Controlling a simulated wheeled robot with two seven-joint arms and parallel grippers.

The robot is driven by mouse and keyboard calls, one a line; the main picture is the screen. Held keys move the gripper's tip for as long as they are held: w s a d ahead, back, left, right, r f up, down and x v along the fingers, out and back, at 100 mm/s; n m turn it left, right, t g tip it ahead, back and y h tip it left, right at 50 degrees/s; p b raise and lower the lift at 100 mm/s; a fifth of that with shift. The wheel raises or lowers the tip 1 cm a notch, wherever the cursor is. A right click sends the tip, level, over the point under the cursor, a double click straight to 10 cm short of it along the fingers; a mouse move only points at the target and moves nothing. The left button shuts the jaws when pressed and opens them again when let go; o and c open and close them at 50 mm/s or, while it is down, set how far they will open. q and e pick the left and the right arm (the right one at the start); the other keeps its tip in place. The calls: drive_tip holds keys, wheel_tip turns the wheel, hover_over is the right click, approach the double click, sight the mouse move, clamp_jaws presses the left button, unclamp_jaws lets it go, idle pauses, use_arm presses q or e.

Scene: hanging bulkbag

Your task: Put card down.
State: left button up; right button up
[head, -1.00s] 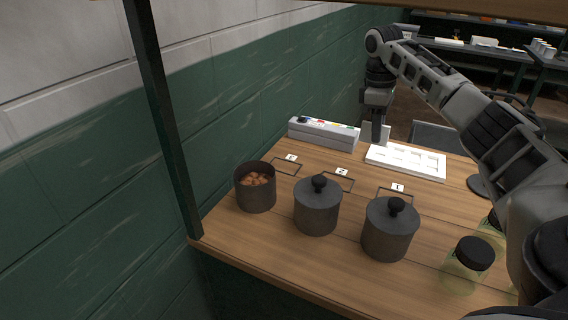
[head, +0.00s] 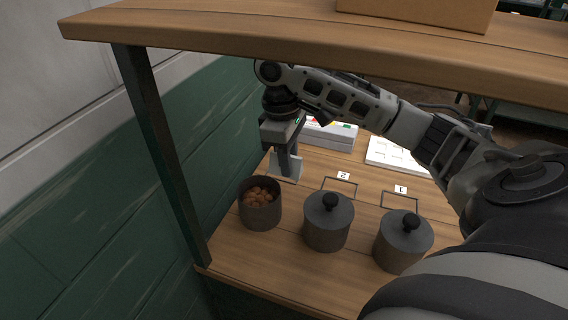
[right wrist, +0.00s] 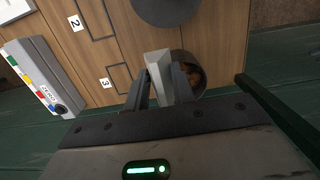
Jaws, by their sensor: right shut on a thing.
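My right gripper (head: 288,160) is shut on a white card (head: 291,172), held upright just behind the open pot (head: 260,212). The card also shows between the fingers in the right wrist view (right wrist: 157,66), close beside the pot. I cannot tell whether its lower edge touches the table. The pot holds several brown round pieces. My left gripper is not in view.
Two lidded pots (head: 328,228) (head: 403,244) stand to the right. Number labels "2" (head: 343,175) and "1" (head: 401,189) lie by thin rectangular outlines; "3" (right wrist: 105,83) shows in the wrist view. A white tray (head: 385,152), a grey box (head: 335,140), a shelf (head: 250,30) and a post (head: 160,150) are nearby.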

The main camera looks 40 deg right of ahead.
drive_tip(key=shift+w+f, duration=0.15)
drive_tip(key=shift+f, duration=0.1)
drive_tip(key=w+d+f, duration=0.2)
drive_tip(key=w+f, duration=0.1)
drive_tip(key=w+d+f+b, duration=0.1)
drive_tip(key=w+d+f, duration=0.5)
drive_tip(key=shift+w+d+b, duration=0.15)
drive_tip(key=shift+w+b, duration=0.2)
drive_tip(key=shift+w, duration=0.05)
drive_tip(key=shift+w+d+f, duration=0.2)
drive_tip(key=shift+f, duration=0.15)
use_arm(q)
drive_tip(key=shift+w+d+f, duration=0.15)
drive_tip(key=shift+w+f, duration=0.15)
use_arm(e)
drive_tip(key=shift+f, duration=1.4)
drive_tip(key=shift+f, duration=0.1)
drive_tip(key=o, duration=1)
